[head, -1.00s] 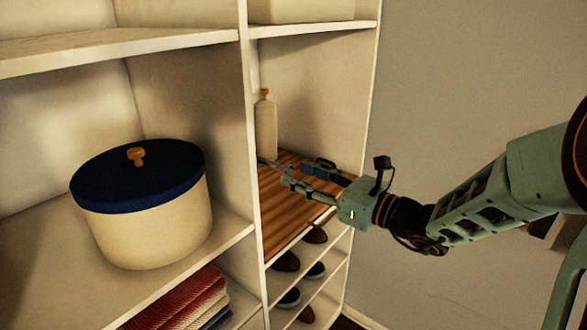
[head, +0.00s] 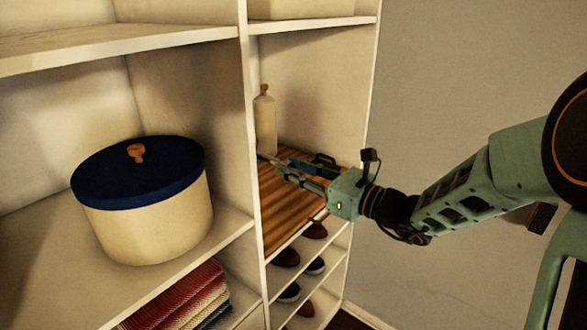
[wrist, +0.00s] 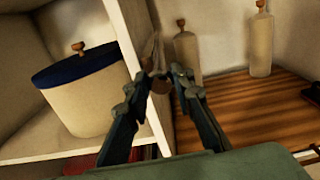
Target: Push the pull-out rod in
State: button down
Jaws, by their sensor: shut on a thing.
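My gripper (head: 264,157) reaches into the right-hand compartment, its fingertips beside the upright divider (head: 250,140).
A cream bottle (head: 264,122) stands on the wooden slatted shelf (head: 285,215); the wrist view shows a second bottle (wrist: 260,45). A round box with a blue lid (head: 140,200) is left of the divider. Shoes (head: 288,257) sit below. A dark object (head: 324,160) lies on the slats.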

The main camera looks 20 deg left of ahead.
aim_at(279, 161)
jog(key=b+x, duration=0.1)
jog(key=x, duration=0.3)
jog(key=shift+a, duration=0.15)
jog(key=shift+r, duration=0.15)
jog(key=c, duration=1.7)
grip_release()
jog(key=shift+a, duration=0.1)
jog(key=v, duration=1.2)
jog(key=shift+w, duration=0.1)
